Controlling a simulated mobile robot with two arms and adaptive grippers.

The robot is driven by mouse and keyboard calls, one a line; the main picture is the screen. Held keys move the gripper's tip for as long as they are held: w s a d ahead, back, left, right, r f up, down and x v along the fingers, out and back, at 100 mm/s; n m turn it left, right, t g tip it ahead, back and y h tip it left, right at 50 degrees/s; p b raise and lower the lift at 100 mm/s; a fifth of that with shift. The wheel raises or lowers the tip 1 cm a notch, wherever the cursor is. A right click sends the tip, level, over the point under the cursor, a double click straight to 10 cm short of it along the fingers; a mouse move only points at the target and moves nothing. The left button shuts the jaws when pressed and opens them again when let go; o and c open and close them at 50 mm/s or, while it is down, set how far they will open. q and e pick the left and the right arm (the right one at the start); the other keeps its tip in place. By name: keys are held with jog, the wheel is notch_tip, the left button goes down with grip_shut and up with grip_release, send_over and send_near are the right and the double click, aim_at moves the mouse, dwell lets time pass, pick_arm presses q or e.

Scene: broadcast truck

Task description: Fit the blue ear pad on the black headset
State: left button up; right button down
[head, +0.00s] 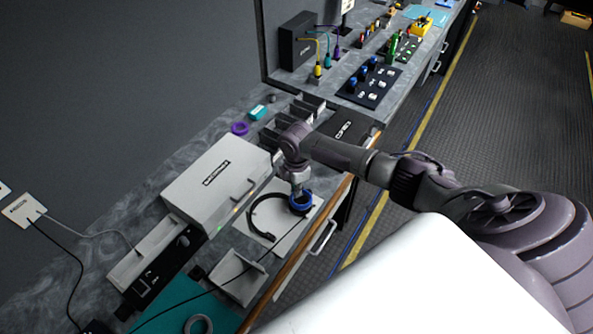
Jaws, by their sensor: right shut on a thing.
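The black headset (254,219) lies on a light grey mat (284,244) near the bench's front edge, its curved band opening towards the right. The blue ear pad (304,208) is a small ring at the headset's right end. My right gripper (299,194) points down from above and is shut on the blue ear pad. The pad overlaps the headset's end in this view; I cannot tell whether they touch, because the gripper hides part of both. My left gripper is not in view.
A grey case (216,178) stands just left of the headset. A purple ring (240,128) and a teal block (258,112) lie behind it. A grey ring (198,325) lies on a teal mat (178,308) at the front. A cable runs across the front bench.

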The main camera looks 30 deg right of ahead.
jog(key=shift+f, duration=0.4)
jog(key=shift+r, duration=0.1)
jog(key=shift+r+p, duration=0.4)
jog(key=shift+r, duration=0.05)
jog(key=c, duration=1.2)
grip_release()
